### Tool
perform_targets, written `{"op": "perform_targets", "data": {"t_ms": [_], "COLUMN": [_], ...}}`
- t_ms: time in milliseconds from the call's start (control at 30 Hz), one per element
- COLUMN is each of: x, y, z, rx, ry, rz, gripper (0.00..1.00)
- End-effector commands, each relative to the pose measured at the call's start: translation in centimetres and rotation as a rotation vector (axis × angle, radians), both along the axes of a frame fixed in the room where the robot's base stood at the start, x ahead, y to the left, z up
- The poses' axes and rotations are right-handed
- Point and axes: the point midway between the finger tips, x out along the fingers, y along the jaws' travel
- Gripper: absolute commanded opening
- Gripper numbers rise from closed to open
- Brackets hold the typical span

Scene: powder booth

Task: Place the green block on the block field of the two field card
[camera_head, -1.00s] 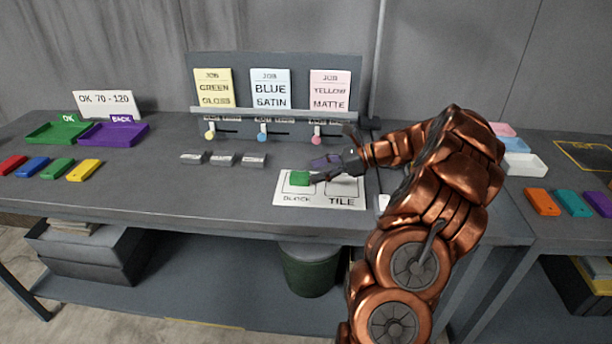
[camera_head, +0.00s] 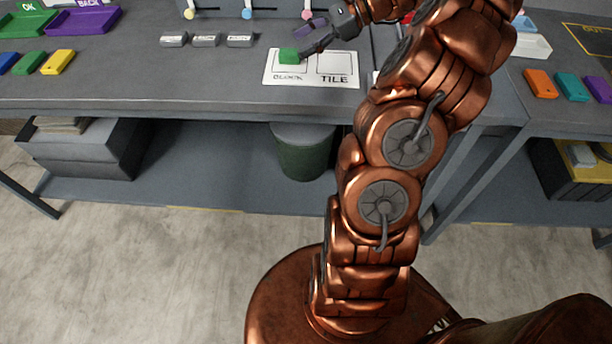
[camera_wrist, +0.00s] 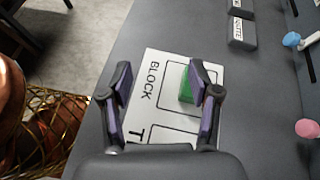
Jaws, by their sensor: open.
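The green block (camera_head: 289,56) rests on the white two field card (camera_head: 348,82), within the outlined field labelled BLOCK. The TILE field beside it is empty where it shows. In the wrist view the green block (camera_wrist: 186,88) appears partly behind one finger, inside the BLOCK outline on the card (camera_wrist: 150,62). My gripper (camera_head: 305,38) is open, just to the right of and close over the block in the head view. Its two purple-padded fingers (camera_wrist: 163,98) stand well apart in the wrist view. I cannot tell whether a finger touches the block.
Several grey labelled pieces (camera_head: 205,40) lie left of the card. Green and purple trays (camera_head: 112,20) and coloured blocks (camera_head: 58,62) are at the far left. A bin (camera_head: 305,155) stands below the table edge. A right-hand table holds orange, teal and purple blocks (camera_head: 572,87).

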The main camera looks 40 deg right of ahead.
Motion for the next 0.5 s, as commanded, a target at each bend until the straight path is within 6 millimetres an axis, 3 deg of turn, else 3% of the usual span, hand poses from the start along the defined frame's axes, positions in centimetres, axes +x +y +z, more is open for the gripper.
{"op": "perform_targets", "data": {"t_ms": [33, 200, 367, 500], "x": [-0.1, -1.9, -4.9, -8.4], "y": [2.9, 11.0, 17.3, 21.6], "z": [0.7, 1.5, 1.5, 1.1], "rx": [-0.040, -0.179, -0.312, -0.423], "ry": [-0.016, -0.072, -0.129, -0.177], "rz": [0.074, 0.309, 0.527, 0.721], "gripper": [0.62, 0.62, 0.62, 0.62]}}
